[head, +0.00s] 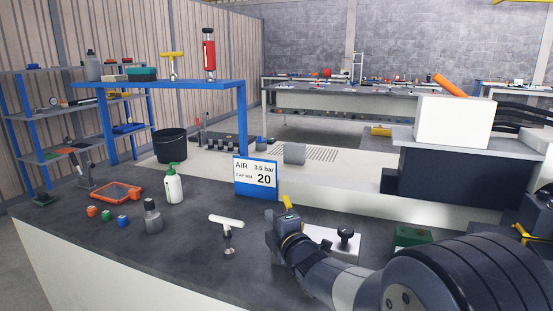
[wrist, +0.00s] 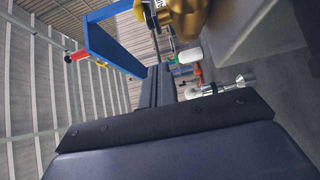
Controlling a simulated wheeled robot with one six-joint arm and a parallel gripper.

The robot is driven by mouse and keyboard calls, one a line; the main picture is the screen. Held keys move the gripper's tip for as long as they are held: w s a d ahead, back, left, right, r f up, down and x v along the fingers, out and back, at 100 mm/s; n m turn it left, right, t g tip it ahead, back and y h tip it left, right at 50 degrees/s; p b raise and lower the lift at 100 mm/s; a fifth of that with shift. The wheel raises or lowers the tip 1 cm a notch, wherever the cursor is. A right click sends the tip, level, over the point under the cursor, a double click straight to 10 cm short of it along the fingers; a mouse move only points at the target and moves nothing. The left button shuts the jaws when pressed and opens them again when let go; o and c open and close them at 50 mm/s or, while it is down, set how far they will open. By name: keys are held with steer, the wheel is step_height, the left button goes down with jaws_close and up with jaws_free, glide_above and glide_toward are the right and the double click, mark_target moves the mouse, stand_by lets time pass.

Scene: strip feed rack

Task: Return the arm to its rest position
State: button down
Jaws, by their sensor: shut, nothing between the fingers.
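My arm reaches in from the lower right of the head view, over the dark bench top (head: 110,235). My gripper (head: 275,230) is at its far end, just below the AIR sign (head: 256,178). Part of it is hidden behind my wrist. In the wrist view my gripper's dark fingers (wrist: 159,76) lie side by side, shut and empty.
Left on the bench are a grey bottle (head: 152,217), a spray bottle (head: 174,185), small cubes (head: 107,216) and an orange tray (head: 117,192). A blue-framed shelf (head: 180,84) stands behind.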

steer(key=shift+s+a, duration=0.3)
steer(key=shift+s, duration=0.65)
steer(key=shift+s+a, duration=0.3)
steer(key=shift+s, duration=0.65)
steer(key=shift+d, duration=0.1)
